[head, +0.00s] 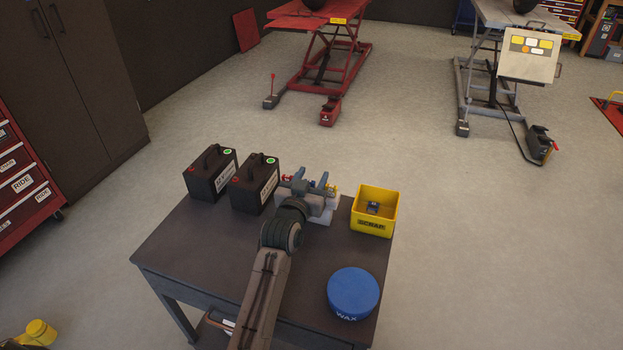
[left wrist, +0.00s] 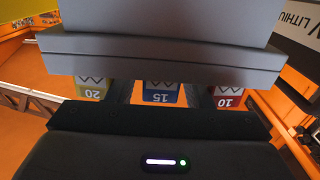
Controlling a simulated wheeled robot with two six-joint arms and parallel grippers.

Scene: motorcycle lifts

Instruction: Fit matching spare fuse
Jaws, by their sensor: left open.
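My left gripper (head: 311,186) is open above the pale fuse holder (head: 325,216) at the table's back edge. A red fuse (head: 285,179) shows left of the gripper and a yellow one (head: 334,188) right of it. In the left wrist view, a yellow fuse marked 20 (left wrist: 91,90), a blue fuse marked 15 (left wrist: 161,93) and a red fuse marked 10 (left wrist: 227,97) stand in a row beyond my dark gripper body. Whether the jaws touch any fuse is unclear. A small dark piece (head: 373,207) lies in the yellow scrap bin (head: 371,226). My right gripper is out of view.
Two black batteries (head: 211,174) (head: 254,183) stand left of the holder on the dark table (head: 190,250). A blue wax tin (head: 353,293) is at the front right. The table's left front is clear. Motorcycle lifts stand farther back.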

